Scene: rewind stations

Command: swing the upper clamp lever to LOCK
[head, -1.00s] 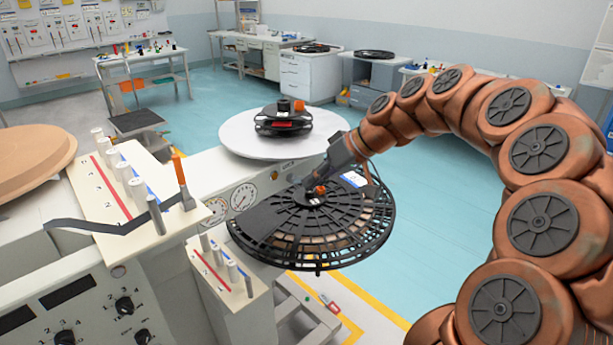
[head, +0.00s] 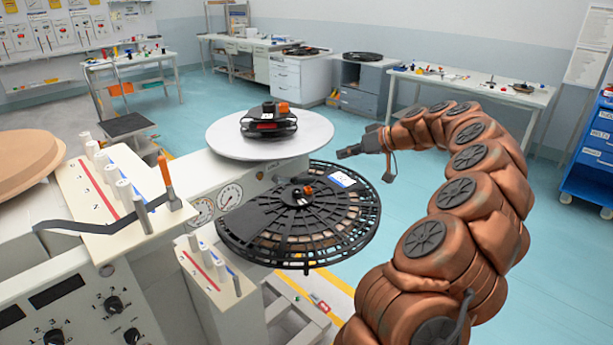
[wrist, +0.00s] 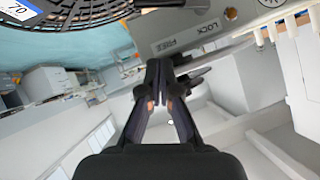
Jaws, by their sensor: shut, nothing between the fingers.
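My gripper (head: 342,153) is shut and empty, in the air to the right of the white platter and above the lower reel. In the wrist view its fingers (wrist: 159,72) meet just below a grey plate (wrist: 190,32) marked LOCK and FREE. A grey bar-like part (wrist: 194,76) shows beside the fingertips; I cannot tell whether it is the upper clamp lever or touches them. The upper black reel (head: 262,129) sits on the platter with an orange knob (head: 283,107) on top. The lower reel (head: 335,228) has another orange-tipped part (head: 307,189) on its hub.
The white platter (head: 225,140) stands on the machine, with gauges (head: 230,197) on its side. Guide posts and an orange-handled lever (head: 165,171) stand at left. The floor right of the lower reel is open; a blue cart (head: 590,150) stands at far right.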

